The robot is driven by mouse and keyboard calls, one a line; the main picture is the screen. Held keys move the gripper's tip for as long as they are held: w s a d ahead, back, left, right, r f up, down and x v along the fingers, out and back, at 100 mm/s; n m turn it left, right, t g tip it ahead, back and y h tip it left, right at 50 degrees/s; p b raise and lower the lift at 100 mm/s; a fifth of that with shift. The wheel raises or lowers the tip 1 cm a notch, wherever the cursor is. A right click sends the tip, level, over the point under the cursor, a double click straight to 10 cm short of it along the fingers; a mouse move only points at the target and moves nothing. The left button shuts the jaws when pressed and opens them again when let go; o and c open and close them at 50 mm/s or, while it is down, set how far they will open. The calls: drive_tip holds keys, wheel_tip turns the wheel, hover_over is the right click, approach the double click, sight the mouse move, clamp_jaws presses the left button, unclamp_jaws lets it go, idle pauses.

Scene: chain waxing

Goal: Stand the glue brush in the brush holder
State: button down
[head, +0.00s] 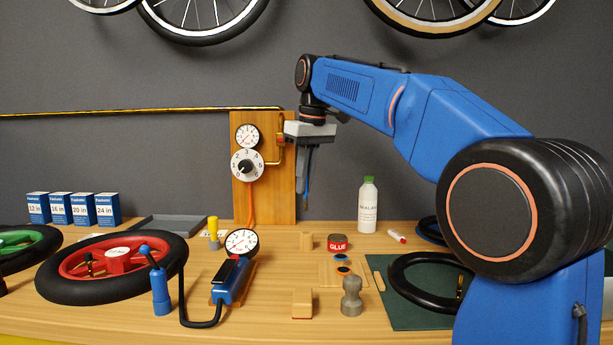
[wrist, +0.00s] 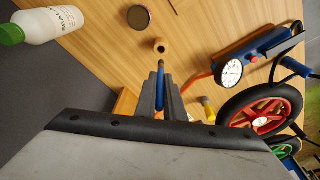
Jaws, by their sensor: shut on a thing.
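My gripper (head: 304,172) is shut on the glue brush (head: 307,193) and holds it high above the bench, pointing down. The blue brush also shows between the dark fingers in the wrist view (wrist: 162,76); its upper part is hidden by them. The brush holder (head: 306,241) is a small wooden block on the bench, below the brush in the head view. In the wrist view the holder (wrist: 160,46) shows a dark round hole, and the brush end appears just beside it. The brush is apart from the holder in the head view.
A red glue tin (head: 338,243) stands right of the holder, with a white sealant bottle (head: 368,206) behind it. A gauge board (head: 265,205) rises behind. A blue pump (head: 232,281) and red-rimmed wheel (head: 112,266) lie left; a grey weight (head: 351,298) stands in front.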

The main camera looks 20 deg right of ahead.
drive_tip(key=shift+d+f, duration=0.1)
drive_tip(key=shift+f, duration=4.15)
drive_tip(key=c, duration=1.8)
unclamp_jaws()
wheel_tip(320, 180, up, 17)
drive_tip(key=s+d, duration=0.1)
drive_tip(key=s, duration=0.1)
drive_tip(key=shift+s+d, duration=0.2)
drive_tip(key=shift+s, duration=0.2)
